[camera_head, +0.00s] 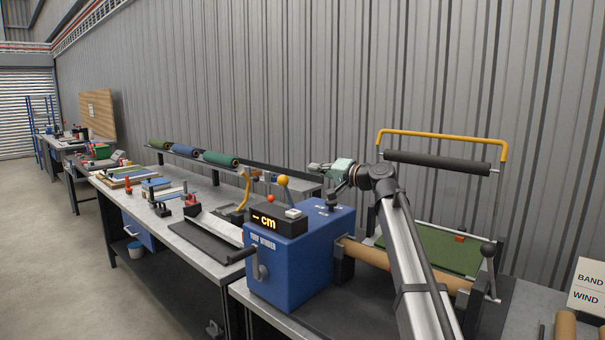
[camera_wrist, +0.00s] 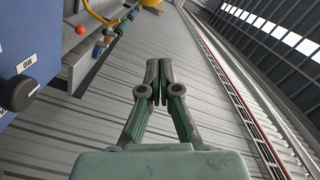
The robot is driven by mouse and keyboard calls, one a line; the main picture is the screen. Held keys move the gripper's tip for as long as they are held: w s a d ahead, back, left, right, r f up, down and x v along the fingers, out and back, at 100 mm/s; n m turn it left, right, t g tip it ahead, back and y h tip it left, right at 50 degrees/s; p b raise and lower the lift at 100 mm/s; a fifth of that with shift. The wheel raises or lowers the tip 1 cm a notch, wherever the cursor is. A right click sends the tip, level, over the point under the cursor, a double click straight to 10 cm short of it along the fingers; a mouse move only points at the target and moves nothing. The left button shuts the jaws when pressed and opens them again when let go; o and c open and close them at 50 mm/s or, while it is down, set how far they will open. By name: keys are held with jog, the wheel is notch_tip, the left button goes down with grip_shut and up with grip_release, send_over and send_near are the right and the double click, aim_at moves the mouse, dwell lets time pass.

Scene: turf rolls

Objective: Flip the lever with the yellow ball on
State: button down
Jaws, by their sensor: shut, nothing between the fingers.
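The yellow ball (camera_head: 283,180) tops a short lever standing on the blue winder box (camera_head: 300,262), behind the black display reading "-- cm" (camera_head: 278,218). My gripper (camera_head: 313,167) is just right of and slightly above the ball in the head view, pointing left, apart from it in the picture. The depth between them is hard to judge. In the wrist view my fingers (camera_wrist: 160,66) are together and empty. The blue box (camera_wrist: 28,45) shows at the left edge there. I cannot pick out the lever surely in the wrist view.
A red ball (camera_head: 270,198) and a curved yellow arm (camera_head: 244,190) are left of the lever. A grey corrugated wall (camera_head: 300,90) rises behind. A yellow-handled frame (camera_head: 440,136) with a dark roller stands at right.

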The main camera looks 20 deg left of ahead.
jog(key=v, duration=0.5)
jog(key=shift+d, duration=0.1)
dwell(0.3)
